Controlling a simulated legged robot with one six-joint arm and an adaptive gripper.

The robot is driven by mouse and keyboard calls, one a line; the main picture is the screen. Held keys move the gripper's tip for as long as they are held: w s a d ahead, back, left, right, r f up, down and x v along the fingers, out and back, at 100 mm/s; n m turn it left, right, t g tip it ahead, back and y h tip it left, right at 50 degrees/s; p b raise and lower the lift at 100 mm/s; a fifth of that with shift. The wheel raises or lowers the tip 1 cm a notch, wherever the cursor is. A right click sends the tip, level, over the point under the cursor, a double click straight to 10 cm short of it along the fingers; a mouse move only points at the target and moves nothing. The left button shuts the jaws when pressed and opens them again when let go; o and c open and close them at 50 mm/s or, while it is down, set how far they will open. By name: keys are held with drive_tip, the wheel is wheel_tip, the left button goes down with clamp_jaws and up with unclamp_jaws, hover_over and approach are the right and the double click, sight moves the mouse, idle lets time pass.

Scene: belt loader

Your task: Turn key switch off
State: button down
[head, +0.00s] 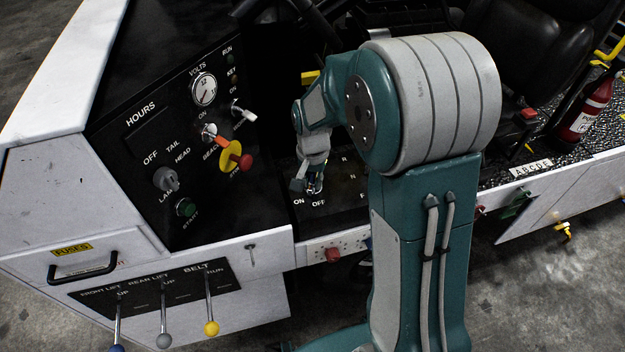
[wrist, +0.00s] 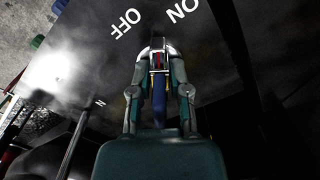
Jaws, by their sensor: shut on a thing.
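The key switch sits on the black panel between the white ON and OFF labels in the head view. It is small and mostly hidden by my gripper (head: 311,186), which reaches down onto it from above. In the wrist view the key switch (wrist: 158,58) shows as a small metallic piece with a bit of red between my fingertips. My gripper (wrist: 158,52) is shut on it. The OFF label (wrist: 125,24) is to the left of the fingertips and the ON label (wrist: 183,9) to the right. The exact turn of the key cannot be told.
A black panel on the left carries a volts gauge (head: 203,89), a yellow and red stop button (head: 235,156), a light knob (head: 166,179) and a green start button (head: 186,208). Below are belt levers (head: 210,310).

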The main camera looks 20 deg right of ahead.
drive_tip(key=shift+w+r+n, duration=0.1)
drive_tip(key=shift+w+n, duration=0.05)
drive_tip(key=shift+n, duration=3.35)
drive_tip(key=c, duration=0.6)
unclamp_jaws()
wheel_tip(320, 180, up, 12)
drive_tip(key=shift+f, duration=0.1)
